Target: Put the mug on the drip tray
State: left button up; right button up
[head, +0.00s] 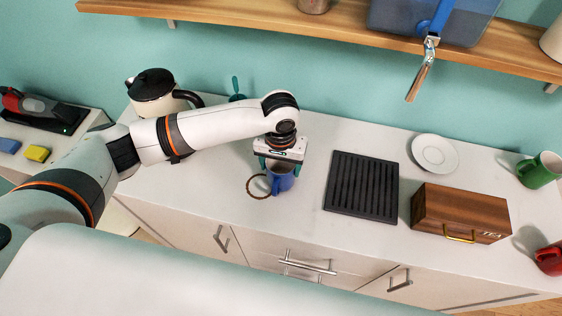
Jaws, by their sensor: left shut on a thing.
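A blue mug (281,181) is in the middle of the white counter, under my left gripper (280,165). The left gripper points down and is shut on the mug near its rim. The gripper hides part of the rim, and I cannot tell whether the mug's base touches the counter. The dark ribbed drip tray (362,186) lies flat on the counter to the right of the mug, apart from it, with nothing on it. My right gripper is not in view.
A brown ring (258,187) lies by the mug. A wooden tea box (460,212) and a white saucer (434,154) are right of the tray. Green (540,170) and red (549,259) mugs stand at the far right. A kettle (155,94) is behind my arm. A shelf (335,22) runs above.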

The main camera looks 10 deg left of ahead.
pick_arm(q)
jog(key=shift+f, duration=0.1)
jog(key=o, duration=1.2)
jog(key=shift+c, duration=0.2)
